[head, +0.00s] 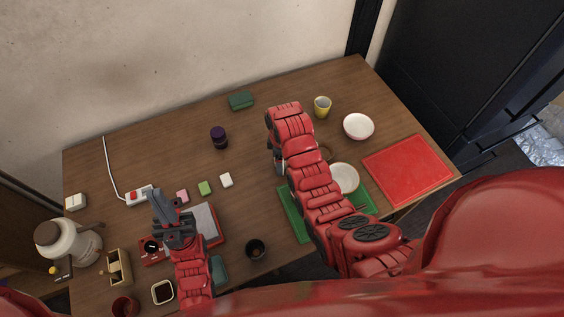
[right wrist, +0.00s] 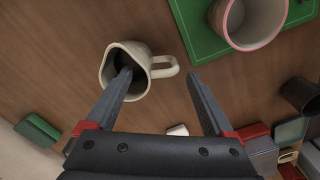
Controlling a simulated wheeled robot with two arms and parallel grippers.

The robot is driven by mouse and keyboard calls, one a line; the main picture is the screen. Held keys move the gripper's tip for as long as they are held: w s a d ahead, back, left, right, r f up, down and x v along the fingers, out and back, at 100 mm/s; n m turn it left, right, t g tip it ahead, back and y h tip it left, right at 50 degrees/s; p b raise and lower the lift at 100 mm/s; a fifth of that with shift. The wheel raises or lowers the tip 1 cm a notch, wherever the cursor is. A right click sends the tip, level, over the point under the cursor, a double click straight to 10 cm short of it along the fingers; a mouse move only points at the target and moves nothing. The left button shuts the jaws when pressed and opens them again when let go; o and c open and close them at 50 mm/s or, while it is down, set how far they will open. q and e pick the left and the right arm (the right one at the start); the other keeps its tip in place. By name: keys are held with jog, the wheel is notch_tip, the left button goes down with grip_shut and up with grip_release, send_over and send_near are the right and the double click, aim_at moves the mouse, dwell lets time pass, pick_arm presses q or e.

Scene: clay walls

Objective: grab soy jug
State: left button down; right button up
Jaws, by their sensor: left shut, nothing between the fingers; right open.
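The soy jug (right wrist: 147,72) is cream, with a spout, a loop handle and a dark inside. It shows in the right wrist view at upper left. In the head view my right arm seems to cover it. My right gripper (right wrist: 163,76) is open with nothing held. Its left finger overlaps the jug's mouth; I cannot tell whether the tip is inside or above it. The handle points toward the gap between the fingers. My left gripper (head: 160,198) is shut and empty over the left part of the table, far from the jug.
A green board (head: 292,212) with a white bowl (head: 344,178) lies under my right arm. A yellow cup (head: 322,106), another bowl (head: 358,126) and a red board (head: 408,169) stand right. A dark jar (head: 219,138) and green box (head: 241,101) stand left of the arm.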

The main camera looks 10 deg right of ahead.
jog(key=shift+s+d+f+p, duration=0.1)
jog(key=shift+s+f+p, duration=0.05)
jog(key=shift+f+p, duration=0.25)
jog(key=f, duration=0.1)
jog(key=f+p, duration=0.2)
jog(key=shift+s+d, duration=0.25)
jog(key=shift+f, duration=0.85)
grip_shut()
